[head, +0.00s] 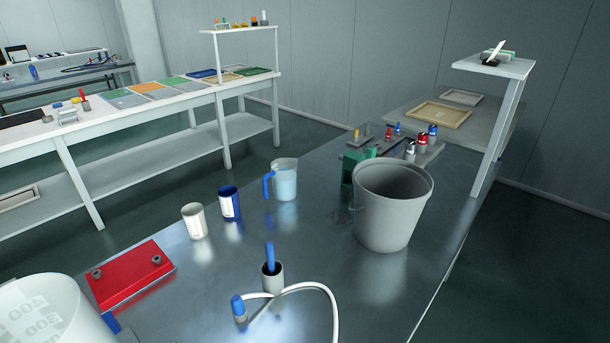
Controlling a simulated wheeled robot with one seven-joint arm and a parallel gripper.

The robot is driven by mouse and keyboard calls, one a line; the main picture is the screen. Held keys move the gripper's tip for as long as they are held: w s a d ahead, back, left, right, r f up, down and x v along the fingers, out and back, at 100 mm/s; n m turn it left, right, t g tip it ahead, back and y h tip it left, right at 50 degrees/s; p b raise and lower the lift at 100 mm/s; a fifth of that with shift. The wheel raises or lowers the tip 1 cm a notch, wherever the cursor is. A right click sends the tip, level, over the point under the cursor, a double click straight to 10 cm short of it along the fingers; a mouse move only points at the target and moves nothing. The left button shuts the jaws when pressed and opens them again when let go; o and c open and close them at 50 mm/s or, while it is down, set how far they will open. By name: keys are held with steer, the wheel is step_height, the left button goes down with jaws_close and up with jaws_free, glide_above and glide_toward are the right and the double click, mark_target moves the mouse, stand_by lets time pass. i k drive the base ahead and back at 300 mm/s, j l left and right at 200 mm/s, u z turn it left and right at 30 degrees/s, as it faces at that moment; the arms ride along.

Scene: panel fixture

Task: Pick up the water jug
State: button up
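The water jug (286,181) is a clear, pale blue jug with a blue handle on its left side. It stands upright on the dark metal table (310,235), near the table's far left edge. A blue cup (229,203) and a white cup (194,221) stand to its left. A large grey bucket (388,212) stands to its right, apart from it. My gripper does not show in the head view.
A red plate (131,274) with two knobs lies at the front left. A small holder (272,278) with a blue stick and a white hose (325,290) sit in front. A green block (358,162) is behind the bucket. Bare table lies directly before the jug.

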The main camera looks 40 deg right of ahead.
mark_target(283, 173)
steer(key=i+l+z, duration=0.25)
steer(key=i+l, duration=0.25)
steer(key=i, duration=0.25)
steer(key=i+l+z, duration=0.15)
steer(key=i, duration=0.2)
steer(key=k+j+z, duration=0.1)
steer(key=j, duration=0.2)
steer(key=k+j, duration=0.15)
steer(key=k+j+z, duration=0.15)
steer(key=j, duration=0.25)
steer(key=i, duration=0.05)
